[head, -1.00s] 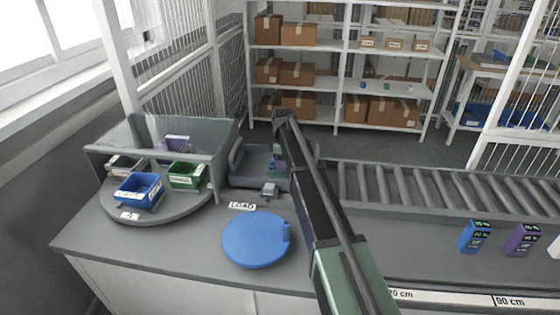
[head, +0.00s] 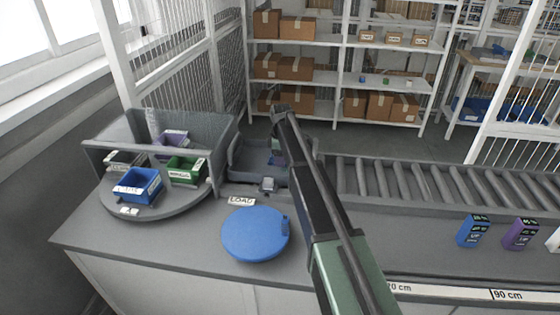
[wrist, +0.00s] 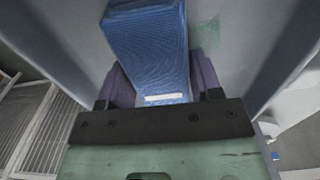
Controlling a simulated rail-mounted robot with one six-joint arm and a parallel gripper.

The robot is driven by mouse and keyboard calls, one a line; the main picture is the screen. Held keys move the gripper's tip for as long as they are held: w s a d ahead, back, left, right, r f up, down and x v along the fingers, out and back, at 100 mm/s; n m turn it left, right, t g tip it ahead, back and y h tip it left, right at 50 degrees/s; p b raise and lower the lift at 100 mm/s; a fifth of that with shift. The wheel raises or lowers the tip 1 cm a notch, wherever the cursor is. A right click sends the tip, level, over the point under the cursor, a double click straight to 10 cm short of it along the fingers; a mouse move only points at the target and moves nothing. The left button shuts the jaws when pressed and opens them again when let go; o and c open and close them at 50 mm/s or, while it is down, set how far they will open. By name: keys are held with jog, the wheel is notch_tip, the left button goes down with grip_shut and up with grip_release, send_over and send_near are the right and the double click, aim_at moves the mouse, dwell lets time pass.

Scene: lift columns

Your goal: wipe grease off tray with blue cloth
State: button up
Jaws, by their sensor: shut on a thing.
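The blue cloth (wrist: 148,45) is a folded, ribbed pad with a white label near its lower edge. My gripper (wrist: 160,75) has its two purple fingers shut on the sides of the cloth. The grey tray (wrist: 245,65) lies around and beneath the cloth in the wrist view; whether the cloth touches its floor I cannot tell. A faint green grease smear (wrist: 207,36) shows on the tray floor, right of the cloth. In the head view the tray (head: 247,158) sits at the conveyor's left end, and my arm hides its right part and most of the gripper.
A round turntable (head: 150,208) with several small bins stands left of the tray. A blue disc (head: 253,236) lies in front, near a LOAD label (head: 241,201). The roller conveyor (head: 430,185) runs right. Blue (head: 473,231) and purple (head: 520,234) boxes stand at right.

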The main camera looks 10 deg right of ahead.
jog(key=shift+w+d, duration=0.15)
jog(key=shift+w, duration=0.2)
notch_tip(320, 180, up, 6)
jog(key=p, duration=0.6)
notch_tip(320, 180, up, 3)
jog(key=p, duration=0.3)
jog(key=shift+r, duration=0.2)
jog(key=shift+f, duration=0.2)
jog(key=shift+s, duration=0.1)
